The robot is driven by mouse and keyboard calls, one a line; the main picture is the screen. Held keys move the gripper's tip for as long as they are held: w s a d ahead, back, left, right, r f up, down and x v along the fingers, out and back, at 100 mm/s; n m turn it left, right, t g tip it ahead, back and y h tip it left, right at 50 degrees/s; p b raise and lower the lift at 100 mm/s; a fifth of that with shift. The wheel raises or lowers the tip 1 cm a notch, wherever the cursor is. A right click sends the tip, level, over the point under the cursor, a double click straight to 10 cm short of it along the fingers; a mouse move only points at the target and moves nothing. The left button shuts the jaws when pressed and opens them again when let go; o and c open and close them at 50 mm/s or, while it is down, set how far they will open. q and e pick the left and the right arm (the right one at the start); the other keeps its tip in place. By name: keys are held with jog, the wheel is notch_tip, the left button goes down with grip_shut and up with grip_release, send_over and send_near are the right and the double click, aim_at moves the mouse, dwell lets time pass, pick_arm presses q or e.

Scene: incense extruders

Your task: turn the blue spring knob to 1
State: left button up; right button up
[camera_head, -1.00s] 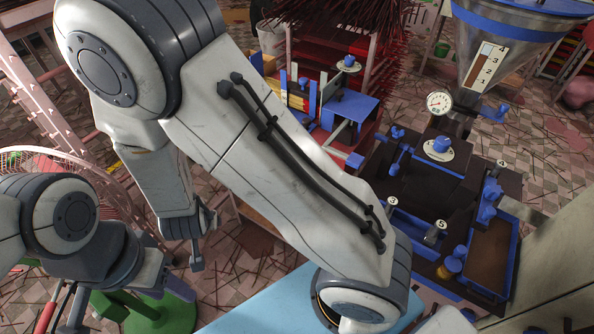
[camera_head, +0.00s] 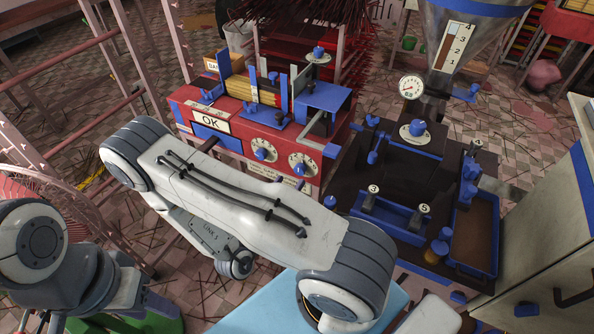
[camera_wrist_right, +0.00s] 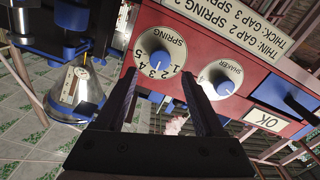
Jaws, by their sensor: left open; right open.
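The blue spring knob (camera_wrist_right: 160,63) sits on a white round dial marked SPRING and numbered 1 to 5, on the red panel in the right wrist view. I cannot tell which number it points to. In the head view it appears to be the right-hand dial knob (camera_head: 303,163). My right gripper (camera_wrist_right: 160,76) is open. Its two dark fingers reach toward the panel, with the spring dial between their tips in the picture. I cannot tell the distance to the knob.
The blue shaker knob (camera_wrist_right: 223,87) is close beside the spring dial, near the right finger. An OK sign (camera_head: 210,122) is on the red machine (camera_head: 180,105). A dark extruder bench with blue trays (camera_head: 400,217) stands to the right. A grey cabinet (camera_head: 545,230) is at far right.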

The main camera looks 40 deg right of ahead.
aim_at(298, 170)
jog(key=shift+x, duration=2.7)
grip_shut()
